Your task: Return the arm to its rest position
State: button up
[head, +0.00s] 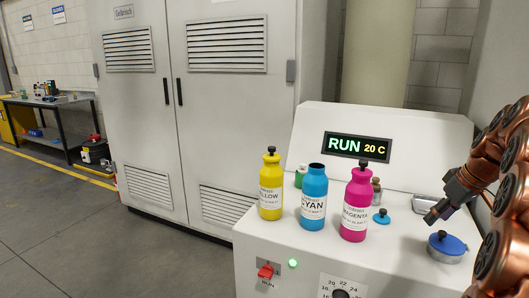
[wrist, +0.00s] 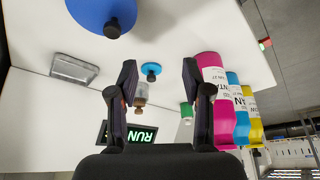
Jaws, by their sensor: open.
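My arm (head: 495,170) comes in from the right in the head view, copper-coloured and bent. My gripper (head: 430,217) hangs over the right part of the white machine top, near the round blue lid with a black knob (head: 446,243). In the wrist view my gripper (wrist: 158,78) is open, with nothing between its fingers. The large blue lid (wrist: 95,12) shows at the top of that view, apart from the fingers.
Yellow (head: 270,190), cyan (head: 313,200) and magenta (head: 355,205) bottles stand on the white machine (head: 262,240); the cyan one is uncapped. A small blue cap (head: 381,216) lies beside magenta. The display (head: 357,147) reads RUN 20 C. Grey cabinets (head: 190,100) stand behind.

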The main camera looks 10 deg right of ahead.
jog(key=s+a+f+g+y+p, duration=0.1)
jog(key=s+a+g+p, duration=0.15)
jog(key=a, duration=1.05)
jog(key=s+a+f+g+p, duration=0.1)
jog(key=s+a, duration=0.2)
jog(key=a, duration=0.9)
jog(key=s+a+f+g+p, duration=0.1)
jog(key=s+a+f, duration=0.2)
jog(key=s+a, duration=0.3)
jog(key=s+a+f+m+g+h+p, duration=0.1)
jog(key=s+a, duration=0.5)
jog(key=s, duration=0.7)
jog(key=shift+s+a+f+m+g+h+p, duration=0.15)
jog(key=shift+s+f+m+g+h+p, duration=0.2)
jog(key=shift+f, duration=0.55)
jog(key=shift+c, duration=0.6)
jog(key=shift+a, duration=0.1)
